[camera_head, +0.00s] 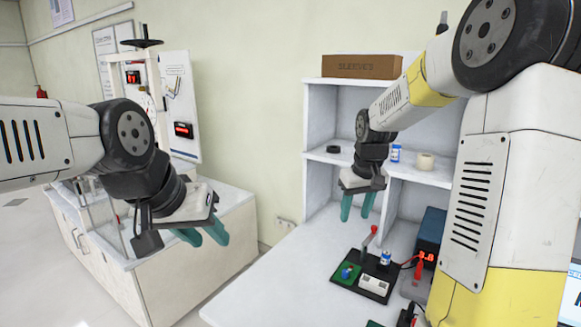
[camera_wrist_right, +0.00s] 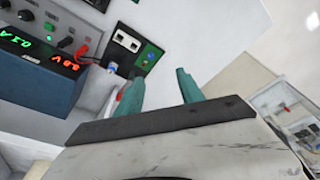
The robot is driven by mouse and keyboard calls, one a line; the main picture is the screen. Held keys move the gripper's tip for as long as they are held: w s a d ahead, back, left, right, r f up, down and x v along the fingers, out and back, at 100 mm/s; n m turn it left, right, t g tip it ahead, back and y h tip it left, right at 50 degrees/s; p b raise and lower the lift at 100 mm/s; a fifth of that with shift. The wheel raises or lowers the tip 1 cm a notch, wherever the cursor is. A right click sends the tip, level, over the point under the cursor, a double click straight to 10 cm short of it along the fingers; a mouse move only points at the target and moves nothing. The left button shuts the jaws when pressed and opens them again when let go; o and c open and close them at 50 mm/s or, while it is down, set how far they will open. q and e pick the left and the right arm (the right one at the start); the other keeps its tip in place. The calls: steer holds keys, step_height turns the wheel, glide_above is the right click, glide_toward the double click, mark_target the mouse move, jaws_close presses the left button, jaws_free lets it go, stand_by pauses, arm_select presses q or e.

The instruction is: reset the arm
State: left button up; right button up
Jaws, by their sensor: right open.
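My left gripper (camera_head: 203,235) hangs at the left in the head view, in front of the side bench. Its two teal fingers are apart with nothing seen between them. My right gripper (camera_head: 358,207) is above the white table near the shelf, with its teal fingers spread and empty. In the right wrist view its fingers (camera_wrist_right: 160,90) are apart, with white table surface between them. Below and right of it in the head view is a dark board (camera_head: 365,276) with a red lever (camera_head: 370,236), a green part and a white block. The board also shows in the wrist view (camera_wrist_right: 127,45).
A blue power supply (camera_head: 430,240) with red digits stands right of the board, red leads beside it. The shelf (camera_head: 314,154) holds a blue can (camera_head: 395,152), a tape roll (camera_head: 425,161) and a cardboard box (camera_head: 362,67) on top. The table's left front (camera_head: 260,290) is clear.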

steer(key=s+a+r+m+t, duration=0.1)
steer(key=s+r, duration=0.3)
steer(key=s, duration=0.7)
steer(key=s+a+r+m+t+y, duration=0.1)
steer(key=s+r, duration=0.3)
steer(key=s, duration=0.8)
steer(key=shift+a+r+t+y, duration=0.35)
steer(key=shift+a+t, duration=0.25)
steer(key=shift+t, duration=0.2)
